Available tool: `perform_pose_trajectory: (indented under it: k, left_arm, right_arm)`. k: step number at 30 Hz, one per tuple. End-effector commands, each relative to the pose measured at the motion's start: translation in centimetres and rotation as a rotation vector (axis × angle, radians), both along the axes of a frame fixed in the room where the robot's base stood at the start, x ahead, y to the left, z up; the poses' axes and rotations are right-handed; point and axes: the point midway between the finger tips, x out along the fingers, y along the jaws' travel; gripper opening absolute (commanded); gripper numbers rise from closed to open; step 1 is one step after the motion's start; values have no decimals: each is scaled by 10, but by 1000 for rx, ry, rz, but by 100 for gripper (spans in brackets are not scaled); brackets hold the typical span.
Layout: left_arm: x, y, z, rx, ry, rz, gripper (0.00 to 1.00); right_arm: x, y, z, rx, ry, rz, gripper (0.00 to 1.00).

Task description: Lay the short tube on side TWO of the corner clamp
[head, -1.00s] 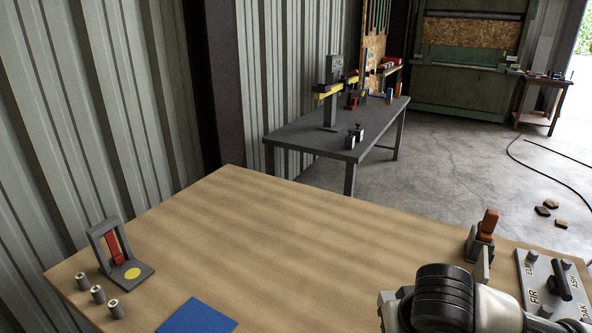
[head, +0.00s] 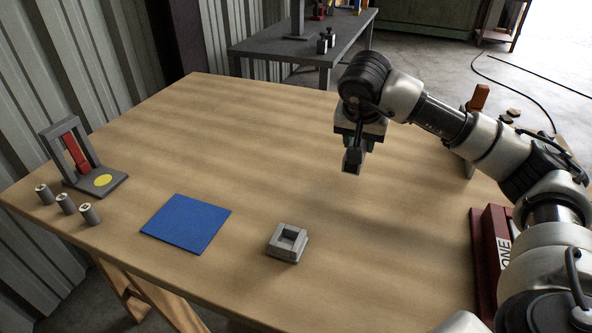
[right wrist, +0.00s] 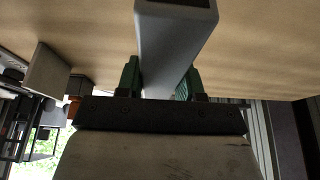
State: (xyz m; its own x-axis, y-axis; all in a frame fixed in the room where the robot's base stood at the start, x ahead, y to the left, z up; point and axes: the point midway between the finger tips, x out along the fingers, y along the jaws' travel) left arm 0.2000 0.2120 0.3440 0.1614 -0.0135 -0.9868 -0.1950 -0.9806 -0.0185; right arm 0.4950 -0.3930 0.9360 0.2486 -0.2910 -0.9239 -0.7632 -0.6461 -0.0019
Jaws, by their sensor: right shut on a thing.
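My right gripper (head: 356,142) hangs above the right middle of the table, pointing down. It is shut on a grey square tube (right wrist: 175,38), which shows large between the green-padded fingers in the right wrist view. In the head view only a short end of the tube (head: 352,163) shows under the fingers, clear of the table. The dark red corner clamp (head: 486,262) stands at the table's right, left of my right arm. Its label ONE shows; the rest is hidden behind my arm, and I cannot see side TWO. My left gripper is not in view.
A grey block with a square hollow (head: 288,243) sits at the front middle, beside a blue mat (head: 187,224). A grey frame with a red lever (head: 76,153) and three small cylinders (head: 66,204) stand at the left. The table's (head: 240,130) centre and back are clear.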

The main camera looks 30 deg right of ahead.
Motion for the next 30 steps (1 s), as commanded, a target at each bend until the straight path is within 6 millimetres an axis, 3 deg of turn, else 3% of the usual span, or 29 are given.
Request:
perform_pose_trajectory:
  k: [9, 13, 20, 27, 30]
  left_arm:
    - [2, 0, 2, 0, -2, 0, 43]
    - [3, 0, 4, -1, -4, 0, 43]
    - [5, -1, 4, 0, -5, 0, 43]
    - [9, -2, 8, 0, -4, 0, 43]
    - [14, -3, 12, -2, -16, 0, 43]
  right_arm:
    - [59, 43, -43, 3, 3, 5, 9]
    - [77, 54, -56, 1, 2, 4, 9]
    - [87, 60, -67, -1, 1, 4, 9]
    - [86, 60, -100, 0, 3, 4, 9]
    - [86, 60, -103, 0, 0, 4, 9]
